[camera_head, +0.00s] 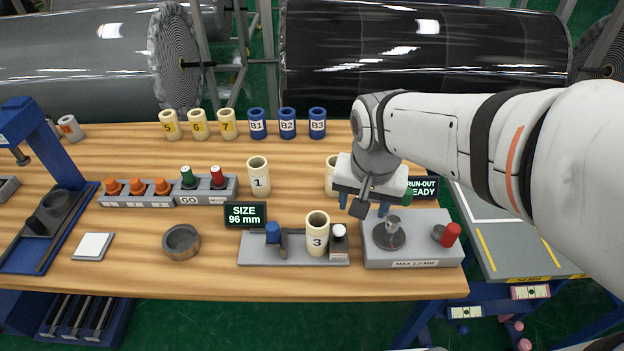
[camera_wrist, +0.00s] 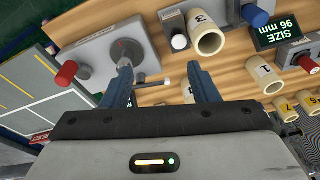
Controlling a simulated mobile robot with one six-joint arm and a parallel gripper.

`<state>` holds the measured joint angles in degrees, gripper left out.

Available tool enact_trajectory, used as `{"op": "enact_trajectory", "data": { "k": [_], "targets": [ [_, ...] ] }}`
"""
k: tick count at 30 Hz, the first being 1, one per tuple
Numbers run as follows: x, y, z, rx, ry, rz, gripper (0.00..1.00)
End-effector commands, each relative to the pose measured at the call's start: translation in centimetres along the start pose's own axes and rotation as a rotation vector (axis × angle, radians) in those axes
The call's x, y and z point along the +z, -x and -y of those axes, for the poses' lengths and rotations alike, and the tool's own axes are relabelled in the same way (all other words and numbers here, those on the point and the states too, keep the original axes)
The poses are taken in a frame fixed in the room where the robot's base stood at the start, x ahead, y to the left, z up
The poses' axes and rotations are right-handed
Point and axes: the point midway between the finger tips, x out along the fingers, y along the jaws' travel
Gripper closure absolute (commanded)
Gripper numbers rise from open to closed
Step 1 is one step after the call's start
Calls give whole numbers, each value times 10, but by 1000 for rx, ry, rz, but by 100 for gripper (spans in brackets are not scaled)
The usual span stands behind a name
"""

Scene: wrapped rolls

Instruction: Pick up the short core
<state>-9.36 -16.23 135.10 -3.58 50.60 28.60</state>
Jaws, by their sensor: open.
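Core 1 (camera_head: 258,177) stands upright behind the size display. Core 3 (camera_head: 317,236) stands on the grey sizing gauge. Another core (camera_head: 331,174) is partly hidden behind my gripper and its number is not visible. I cannot tell by eye which is the short core. My gripper (camera_head: 358,204) is open above the bench, between the partly hidden core and the run-out fixture. In the wrist view my gripper (camera_wrist: 160,74) has its fingers apart, and core 1 (camera_wrist: 264,76) and core 3 (camera_wrist: 208,40) are to the right.
The size display (camera_head: 245,215) reads 96 mm. The run-out fixture (camera_head: 413,252) has a metal spindle and a red knob. Cream cores 5, 6, 7 (camera_head: 198,124) and blue cores B1, B2, B3 (camera_head: 287,122) line the back. A button box (camera_head: 170,192) and metal ring (camera_head: 181,242) are left.

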Motion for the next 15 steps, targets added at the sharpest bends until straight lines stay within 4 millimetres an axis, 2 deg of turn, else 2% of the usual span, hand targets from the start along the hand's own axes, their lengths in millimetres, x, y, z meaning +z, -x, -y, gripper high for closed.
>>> {"op": "enact_trajectory", "data": {
  "k": [1,6,10,15],
  "targets": [
    [-4,-22,17,14,-40,22,46],
    [-14,-62,61,59,-208,53,46],
    [-16,-80,81,82,-285,59,46],
    [-16,-94,88,91,-320,61,46]
  ]
}}
